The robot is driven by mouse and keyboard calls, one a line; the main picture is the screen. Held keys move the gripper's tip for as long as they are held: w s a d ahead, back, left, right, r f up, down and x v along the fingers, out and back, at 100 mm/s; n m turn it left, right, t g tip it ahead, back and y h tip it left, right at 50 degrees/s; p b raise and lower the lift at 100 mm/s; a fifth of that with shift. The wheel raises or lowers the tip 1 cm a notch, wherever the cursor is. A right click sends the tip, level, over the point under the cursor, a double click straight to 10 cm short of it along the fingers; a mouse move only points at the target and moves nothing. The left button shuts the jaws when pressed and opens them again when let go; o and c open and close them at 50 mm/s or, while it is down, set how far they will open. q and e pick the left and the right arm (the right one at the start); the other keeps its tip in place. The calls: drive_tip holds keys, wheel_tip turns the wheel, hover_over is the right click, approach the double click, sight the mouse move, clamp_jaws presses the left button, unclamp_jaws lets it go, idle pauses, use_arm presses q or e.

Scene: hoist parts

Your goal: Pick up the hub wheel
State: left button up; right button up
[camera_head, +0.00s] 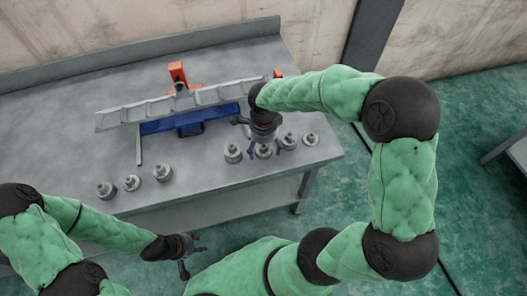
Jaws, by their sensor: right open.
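Several round grey metal hub-like parts stand on the grey table. Three are in a left group, including this one (163,173), and others are in a right group, including a part at its left end (233,153). I cannot tell which is the hub wheel. My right gripper (265,149) points down over the right group, open, with its fingers on either side of one metal part (264,153). The gripper partly hides that part, and contact is unclear. My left gripper (195,257) is off the table's front edge, empty, with its fingers apart.
A ladder-like metal frame (160,109) lies across the table above a blue piece (215,118). An orange part (178,73) stands behind it. The grey table (60,130) has bare room at left and a raised back edge.

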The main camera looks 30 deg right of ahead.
drive_tip(key=shift+r, duration=0.1)
drive_tip(key=c, duration=1.6)
drive_tip(key=shift+c, duration=0.2)
